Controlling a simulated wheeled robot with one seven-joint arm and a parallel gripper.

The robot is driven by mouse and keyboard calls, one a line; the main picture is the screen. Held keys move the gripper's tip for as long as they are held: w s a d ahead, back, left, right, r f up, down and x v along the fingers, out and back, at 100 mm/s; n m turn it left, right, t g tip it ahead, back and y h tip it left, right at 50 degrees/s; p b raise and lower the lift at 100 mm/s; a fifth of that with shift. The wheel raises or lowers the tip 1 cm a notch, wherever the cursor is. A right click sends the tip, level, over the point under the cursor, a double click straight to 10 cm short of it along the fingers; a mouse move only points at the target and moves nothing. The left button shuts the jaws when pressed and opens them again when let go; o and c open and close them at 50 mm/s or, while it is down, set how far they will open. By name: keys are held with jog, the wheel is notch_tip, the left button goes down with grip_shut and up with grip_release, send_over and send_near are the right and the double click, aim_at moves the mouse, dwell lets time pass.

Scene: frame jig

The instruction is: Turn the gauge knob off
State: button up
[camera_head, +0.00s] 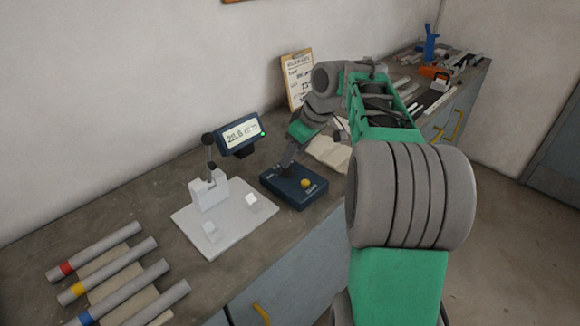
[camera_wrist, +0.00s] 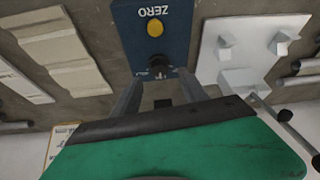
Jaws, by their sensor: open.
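The gauge's dark blue control box (camera_head: 310,196) sits on the bench, a yellow button (camera_head: 305,183) on its top. In the wrist view, the box (camera_wrist: 177,22) shows the word ZERO beside the yellow button (camera_wrist: 155,28). A black knob (camera_wrist: 158,62) is at its near edge, beside small white lettering. The gauge display (camera_head: 240,132) is lit, with digits and a green light. My gripper (camera_wrist: 158,76) is open, its fingers on either side of the knob end; contact cannot be told. In the head view, my gripper (camera_head: 287,160) hides the knob.
A white jig plate (camera_head: 225,232) with a block and lever stands left of the box. Grey bars (camera_head: 95,250) with coloured bands lie front left. Tools (camera_head: 440,75) lie at the far right.

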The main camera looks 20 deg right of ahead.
aim_at(290, 167)
jog(key=x, duration=0.5)
jog(key=shift+r, duration=0.1)
jog(key=shift+c, duration=0.3)
grip_shut()
jog(key=shift+d, duration=0.15)
